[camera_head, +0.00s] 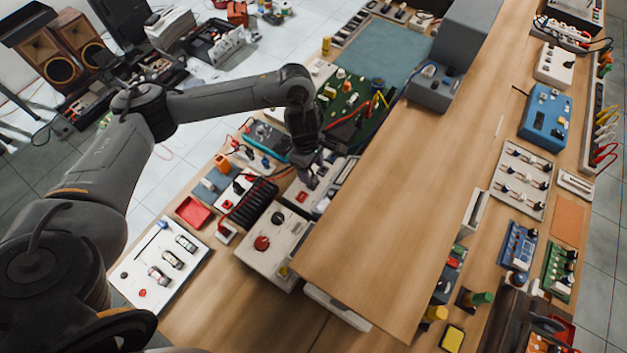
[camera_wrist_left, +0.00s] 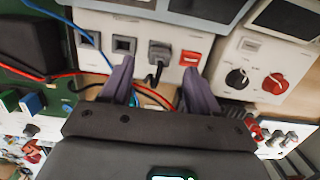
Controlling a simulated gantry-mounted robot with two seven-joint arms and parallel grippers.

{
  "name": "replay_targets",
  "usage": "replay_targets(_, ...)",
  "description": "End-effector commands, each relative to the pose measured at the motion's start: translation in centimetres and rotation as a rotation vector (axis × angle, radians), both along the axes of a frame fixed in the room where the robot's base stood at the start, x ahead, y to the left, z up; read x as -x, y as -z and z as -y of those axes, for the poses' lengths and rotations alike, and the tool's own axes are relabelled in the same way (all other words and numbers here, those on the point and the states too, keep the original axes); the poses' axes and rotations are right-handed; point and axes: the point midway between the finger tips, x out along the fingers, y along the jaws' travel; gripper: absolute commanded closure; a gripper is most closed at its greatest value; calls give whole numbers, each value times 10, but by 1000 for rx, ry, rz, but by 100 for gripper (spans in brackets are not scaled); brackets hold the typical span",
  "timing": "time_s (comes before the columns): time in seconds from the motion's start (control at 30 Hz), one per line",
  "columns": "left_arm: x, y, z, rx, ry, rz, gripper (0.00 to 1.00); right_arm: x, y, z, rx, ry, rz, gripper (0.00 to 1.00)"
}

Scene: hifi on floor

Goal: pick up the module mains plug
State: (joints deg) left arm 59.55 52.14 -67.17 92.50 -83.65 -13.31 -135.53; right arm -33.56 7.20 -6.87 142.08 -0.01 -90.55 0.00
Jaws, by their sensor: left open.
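The module mains plug (camera_wrist_left: 159,52) is a dark grey plug seated in the face of a white module (camera_wrist_left: 140,28), with its black cable hanging down. A red switch (camera_wrist_left: 190,58) sits just right of it. My left gripper (camera_wrist_left: 158,68) is open and empty, its purple-grey fingers pointing at the module face, one to either side of the plug in the picture. I cannot tell how far the tips are from it. In the head view the left gripper (camera_head: 312,178) is low over the bench modules, and the plug cannot be made out there. My right gripper is not in view.
A panel with black and red knobs (camera_wrist_left: 262,72) stands right of the plug. Red and black wires (camera_wrist_left: 90,76) run left and behind the fingers. In the head view a raised wooden shelf (camera_head: 400,200) borders the gripper's right side. A black finned block (camera_head: 249,202) lies nearby.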

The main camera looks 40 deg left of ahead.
Motion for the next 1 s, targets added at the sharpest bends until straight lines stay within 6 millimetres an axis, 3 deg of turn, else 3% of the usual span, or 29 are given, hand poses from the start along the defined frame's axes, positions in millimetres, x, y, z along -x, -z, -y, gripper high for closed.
replay_targets(0.43,0,47,5,1,-1,-2,39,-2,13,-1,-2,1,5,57)
replay_targets(0.8,-1,52,6,0,0,0,39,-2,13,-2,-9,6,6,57)
replay_targets(1.0,-1,52,6,0,0,0,70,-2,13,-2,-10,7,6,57)
